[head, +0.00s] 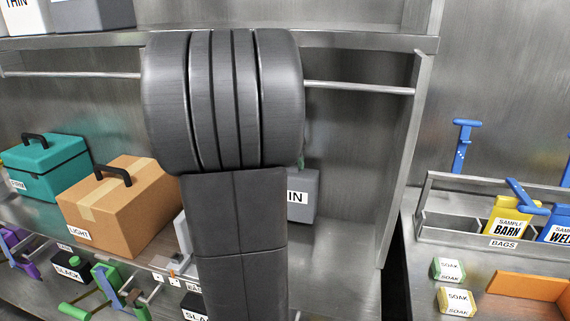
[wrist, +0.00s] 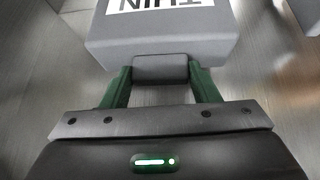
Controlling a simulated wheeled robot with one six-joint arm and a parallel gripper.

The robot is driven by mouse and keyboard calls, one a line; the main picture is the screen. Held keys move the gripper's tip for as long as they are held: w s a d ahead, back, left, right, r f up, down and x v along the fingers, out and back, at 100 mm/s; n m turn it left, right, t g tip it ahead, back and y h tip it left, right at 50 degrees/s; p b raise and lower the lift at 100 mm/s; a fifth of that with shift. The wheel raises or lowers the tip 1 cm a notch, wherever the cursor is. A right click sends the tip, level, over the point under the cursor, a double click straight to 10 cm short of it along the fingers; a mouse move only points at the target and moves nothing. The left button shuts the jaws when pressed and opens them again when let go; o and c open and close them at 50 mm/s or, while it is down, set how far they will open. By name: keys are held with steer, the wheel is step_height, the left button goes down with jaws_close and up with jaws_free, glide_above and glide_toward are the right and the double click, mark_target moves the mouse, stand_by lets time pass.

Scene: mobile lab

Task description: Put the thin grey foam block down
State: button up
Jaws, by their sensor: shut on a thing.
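The thin grey foam block (head: 302,212) shows in the head view just right of my arm, inside the middle bay of the shelf. Its label is partly hidden and reads "IN". In the wrist view the grey block (wrist: 165,52) fills the top middle, with its "THIN" label upside down. My gripper (wrist: 160,72) has its green fingers closed on the block's dark handle. I cannot tell whether the block touches the shelf floor.
A cardboard-brown "LIGHT" box (head: 125,205) and a teal case (head: 45,168) stand to the left. A metal rail (head: 360,88) runs across above, and an upright panel (head: 403,165) bounds the bay on the right. Bare shelf floor (head: 340,245) lies right of the block.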

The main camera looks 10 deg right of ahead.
steer(key=shift+w+d, duration=0.75)
steer(key=shift+w, duration=0.35)
steer(key=shift+f, duration=1.7)
steer(key=shift+a+f, duration=0.1)
steer(key=o, duration=1.3)
steer(key=shift+b, duration=0.3)
steer(key=shift+c, duration=0.2)
steer(key=shift+s+r, duration=0.1)
steer(key=shift+r, duration=0.15)
steer(key=v, duration=0.5)
steer(key=shift+p, duration=0.4)
steer(key=s+a+b, duration=0.1)
steer(key=s+a, duration=0.5)
steer(key=s, duration=0.4)
steer(key=shift+f, duration=0.2)
